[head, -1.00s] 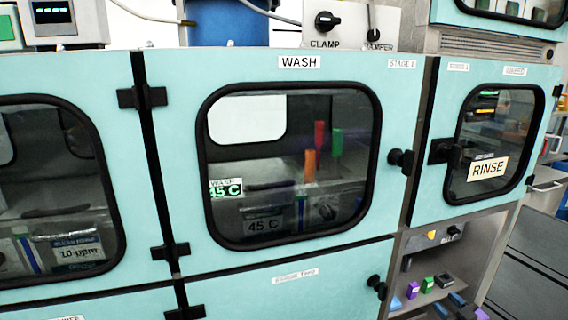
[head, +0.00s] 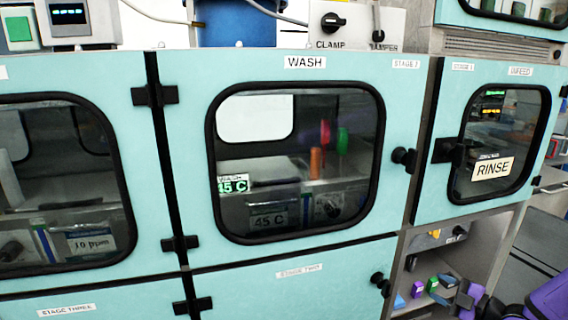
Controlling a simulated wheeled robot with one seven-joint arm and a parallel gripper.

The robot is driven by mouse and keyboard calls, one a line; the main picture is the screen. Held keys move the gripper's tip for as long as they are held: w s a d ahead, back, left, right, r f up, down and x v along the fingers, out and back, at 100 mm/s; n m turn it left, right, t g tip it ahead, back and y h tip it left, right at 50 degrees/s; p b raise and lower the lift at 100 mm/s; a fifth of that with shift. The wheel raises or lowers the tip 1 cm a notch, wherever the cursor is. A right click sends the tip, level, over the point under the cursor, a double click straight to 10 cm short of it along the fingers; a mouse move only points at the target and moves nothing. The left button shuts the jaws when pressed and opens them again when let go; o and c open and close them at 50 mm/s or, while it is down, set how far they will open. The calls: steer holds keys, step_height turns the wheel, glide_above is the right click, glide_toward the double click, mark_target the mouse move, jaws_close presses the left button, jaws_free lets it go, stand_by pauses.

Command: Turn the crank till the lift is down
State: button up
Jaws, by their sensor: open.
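I cannot make out a crank or a lift in this view. The WASH cabinet door (head: 300,262) is shut in the middle, with a black knob (head: 404,157) on its right edge. Through its window show an orange upright piece (head: 316,162), a red piece (head: 325,133) and a green piece (head: 342,140). What they belong to is unclear. My gripper (head: 466,298) is small at the lower right, in front of the shelf opening. It looks open and empty, with my purple arm behind it at the right edge.
The RINSE door (head: 428,190) at the right is shut. A box with CLAMP and DAMPER controls (head: 357,20) stands on top beside a blue drum (head: 237,30). Small colored blocks (head: 417,289) lie in the open bay below. Another windowed door (head: 130,130) is at left.

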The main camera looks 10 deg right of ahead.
steer(key=s+a+r+n+g, duration=0.2)
steer(key=a+r+n+g, duration=0.65)
steer(key=n, duration=0.75)
steer(key=s+a+r+n+g, duration=0.1)
steer(key=a+r+n+g, duration=0.4)
steer(key=a+r+n, duration=0.8)
steer(key=s+r+n+t+h, duration=0.2)
steer(key=s+r+n+h, duration=0.2)
steer(key=n, duration=0.9)
steer(key=s+r+n+t+h, duration=0.2)
steer(key=s+r+n+h, duration=0.2)
steer(key=s+r+n, duration=0.5)
steer(key=shift+s+a+r+n, duration=0.45)
steer(key=shift+r+n, duration=0.85)
steer(key=shift+n, duration=0.7)
